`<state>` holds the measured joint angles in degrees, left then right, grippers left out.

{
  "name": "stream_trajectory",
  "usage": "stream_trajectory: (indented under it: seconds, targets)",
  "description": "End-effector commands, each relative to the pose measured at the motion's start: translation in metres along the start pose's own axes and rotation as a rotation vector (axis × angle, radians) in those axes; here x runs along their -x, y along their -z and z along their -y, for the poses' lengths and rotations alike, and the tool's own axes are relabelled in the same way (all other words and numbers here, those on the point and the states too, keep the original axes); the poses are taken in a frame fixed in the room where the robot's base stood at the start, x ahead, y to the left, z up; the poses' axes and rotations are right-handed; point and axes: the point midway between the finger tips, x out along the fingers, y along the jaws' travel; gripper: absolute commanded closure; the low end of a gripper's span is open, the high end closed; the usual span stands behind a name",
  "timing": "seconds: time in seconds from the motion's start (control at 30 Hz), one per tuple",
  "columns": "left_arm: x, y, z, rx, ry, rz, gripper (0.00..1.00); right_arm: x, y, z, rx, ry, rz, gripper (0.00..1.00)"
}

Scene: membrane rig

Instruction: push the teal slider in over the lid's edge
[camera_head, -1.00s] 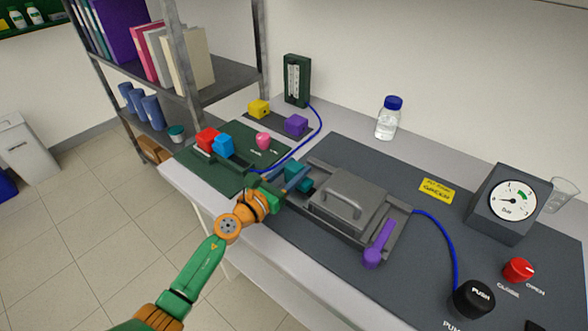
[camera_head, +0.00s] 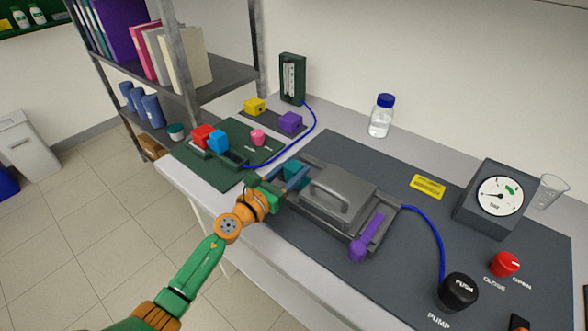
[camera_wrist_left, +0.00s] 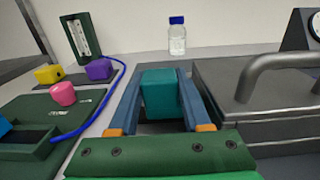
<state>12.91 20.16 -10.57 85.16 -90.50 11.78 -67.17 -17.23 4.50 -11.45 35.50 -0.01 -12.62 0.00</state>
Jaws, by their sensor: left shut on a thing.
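The teal slider (camera_head: 294,171) is a block at the left end of the grey lid (camera_head: 347,185), which has an arched handle. The slider shows well in the left wrist view (camera_wrist_left: 160,95), between the two blue-grey fingers of my left gripper (camera_wrist_left: 162,85). That gripper (camera_head: 296,178) is shut on the slider, one finger along each side. The lid (camera_wrist_left: 225,85) lies just right of the right finger. The slider's lower part is hidden, and I cannot tell whether it overlaps the lid's edge. My right gripper is not in view.
A purple lever (camera_head: 368,235) sits at the lid's right end. A green board (camera_head: 215,172) with red, blue and pink pieces lies left of the rig. A blue tube (camera_head: 440,240) runs from the rig towards the black pump knob (camera_head: 459,290). A gauge (camera_head: 495,197) stands right.

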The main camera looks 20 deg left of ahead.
Motion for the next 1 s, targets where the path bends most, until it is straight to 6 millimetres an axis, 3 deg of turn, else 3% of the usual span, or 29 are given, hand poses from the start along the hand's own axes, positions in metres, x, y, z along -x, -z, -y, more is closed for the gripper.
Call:
stream_trajectory:
  seconds: [0.17,0.2,0.27,0.3,0.77,1.0]
  targets:
    - [-0.001,0.002,0.008,0.002,0.021,-0.004,1.0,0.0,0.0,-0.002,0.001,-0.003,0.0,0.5]
    - [-0.001,0.002,0.008,0.002,0.02,-0.004,0.42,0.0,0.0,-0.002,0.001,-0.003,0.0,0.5]
    - [-0.001,0.002,0.007,0.001,0.019,-0.004,0.26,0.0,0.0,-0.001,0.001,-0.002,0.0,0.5]
    - [-0.001,0.002,0.007,0.001,0.019,-0.004,0.22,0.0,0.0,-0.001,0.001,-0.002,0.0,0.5]
    - [0.001,0.001,0.006,-0.001,0.016,-0.002,0.22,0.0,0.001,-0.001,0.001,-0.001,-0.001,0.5]
    - [0.038,0.002,0.005,-0.001,0.016,-0.004,0.22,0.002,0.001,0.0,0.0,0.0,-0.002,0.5]
